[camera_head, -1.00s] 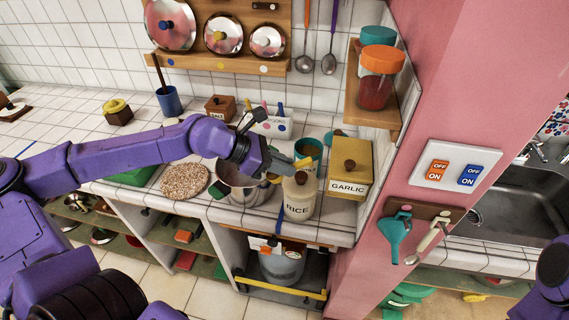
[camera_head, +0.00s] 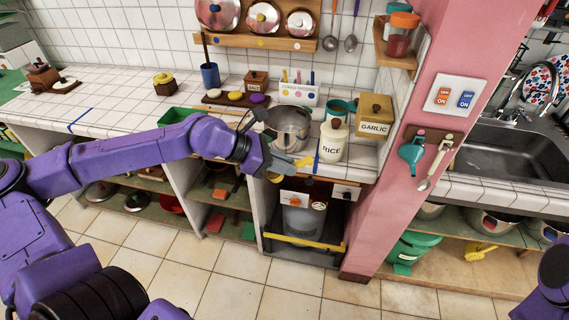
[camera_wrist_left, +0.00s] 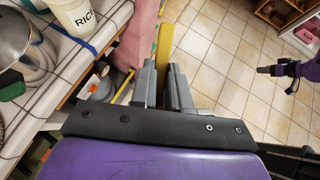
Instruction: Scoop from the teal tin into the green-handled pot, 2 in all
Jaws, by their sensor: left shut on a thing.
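My left gripper (camera_head: 272,172) is shut on a long yellow piece, with a yellow part (camera_head: 303,161) showing past the fingers. The gripper is in front of the counter edge, apart from the pot.
The white rice jar (camera_head: 332,142) and yellow garlic box (camera_head: 375,117) stand right of the pot. A pink wall (camera_head: 395,190) with hanging tools is farther right. The floor in front is clear.

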